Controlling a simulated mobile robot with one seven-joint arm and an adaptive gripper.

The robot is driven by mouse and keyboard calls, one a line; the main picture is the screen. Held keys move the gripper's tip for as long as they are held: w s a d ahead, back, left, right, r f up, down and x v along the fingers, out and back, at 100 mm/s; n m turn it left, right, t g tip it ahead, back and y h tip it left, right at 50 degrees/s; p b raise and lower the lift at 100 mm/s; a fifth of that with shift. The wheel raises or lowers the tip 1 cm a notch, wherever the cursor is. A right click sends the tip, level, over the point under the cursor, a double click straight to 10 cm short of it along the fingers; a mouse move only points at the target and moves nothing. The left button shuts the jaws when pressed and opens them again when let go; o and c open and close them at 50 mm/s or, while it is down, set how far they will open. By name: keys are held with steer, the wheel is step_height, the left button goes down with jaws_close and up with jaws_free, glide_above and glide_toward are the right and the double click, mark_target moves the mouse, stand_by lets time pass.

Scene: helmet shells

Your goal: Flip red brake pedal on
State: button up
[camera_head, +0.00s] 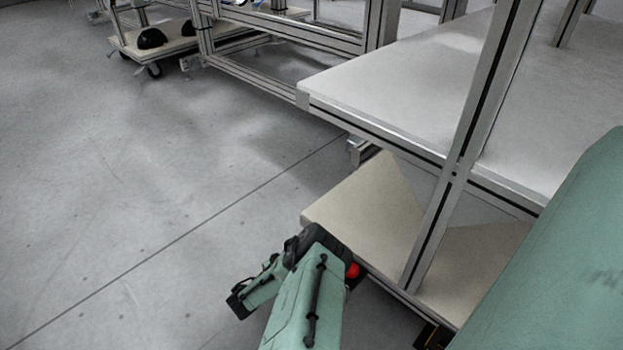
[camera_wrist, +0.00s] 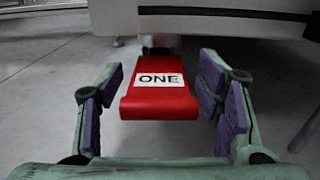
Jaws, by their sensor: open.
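The red brake pedal (camera_wrist: 160,103) is in the middle of the wrist view, below the edge of the cart shelf. It bears a white label reading "ONE". My gripper (camera_wrist: 160,105) is open, with one purple-padded finger on each side of the pedal. The right finger is close to the pedal's right edge; I cannot tell whether it touches. In the head view only a small red part of the pedal (camera_head: 353,270) shows beside my gripper (camera_head: 241,303); my arm hides the rest.
The cart's lower shelf (camera_head: 370,205) lies right above the pedal, with a slanted metal post (camera_head: 470,140) and a wide upper shelf (camera_head: 400,90). Another cart with black helmet shells (camera_head: 152,38) stands at the back left. The grey floor at left is clear.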

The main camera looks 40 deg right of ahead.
steer(key=shift+w+d, duration=0.1)
steer(key=shift+d, duration=0.9)
jaws_close()
stand_by(0.6)
